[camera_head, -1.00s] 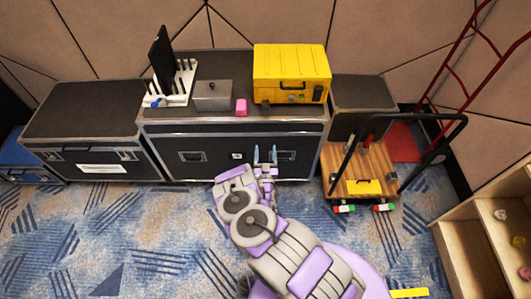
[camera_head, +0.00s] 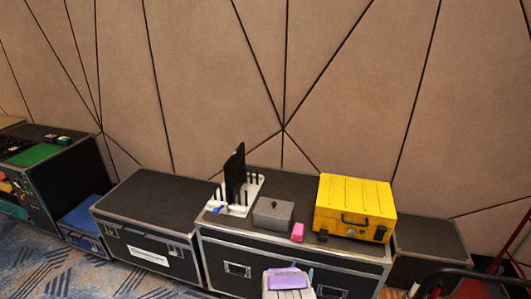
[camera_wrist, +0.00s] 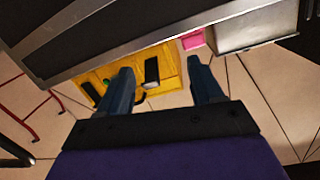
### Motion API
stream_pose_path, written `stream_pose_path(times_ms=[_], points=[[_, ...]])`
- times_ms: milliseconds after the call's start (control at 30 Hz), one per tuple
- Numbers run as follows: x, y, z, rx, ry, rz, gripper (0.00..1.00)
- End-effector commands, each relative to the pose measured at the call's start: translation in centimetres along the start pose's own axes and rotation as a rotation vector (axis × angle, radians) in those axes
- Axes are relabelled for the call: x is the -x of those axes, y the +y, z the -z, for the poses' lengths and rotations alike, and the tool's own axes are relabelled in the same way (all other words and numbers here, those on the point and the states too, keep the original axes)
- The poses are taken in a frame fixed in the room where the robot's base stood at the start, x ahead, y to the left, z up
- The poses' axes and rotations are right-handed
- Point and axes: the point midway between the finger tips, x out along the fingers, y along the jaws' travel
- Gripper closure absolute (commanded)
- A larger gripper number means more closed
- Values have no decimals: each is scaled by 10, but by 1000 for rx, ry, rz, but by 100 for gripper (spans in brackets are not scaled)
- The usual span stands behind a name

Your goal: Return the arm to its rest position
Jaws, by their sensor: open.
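My gripper (camera_head: 290,272) shows only in part at the bottom edge of the head view, in front of the middle black flight case (camera_head: 220,232). In the wrist view my gripper (camera_wrist: 160,72) has its two dark fingers spread apart, with nothing between them. The rest of my arm is out of the head view.
On the middle case stand a yellow case (camera_head: 355,205), a grey lidded box (camera_head: 272,214), a pink block (camera_head: 297,232) and a white rack (camera_head: 240,207). Another flight case (camera_head: 150,213) stands left.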

Motion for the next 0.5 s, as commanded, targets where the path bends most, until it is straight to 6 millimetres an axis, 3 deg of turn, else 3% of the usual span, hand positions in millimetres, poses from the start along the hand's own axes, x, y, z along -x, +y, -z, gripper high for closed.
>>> stream_pose_path(times_ms=[267, 500], points=[[-3, -62, 31, -104, -269, 17, 34], [20, -108, 68, -135, -493, 74, 34]])
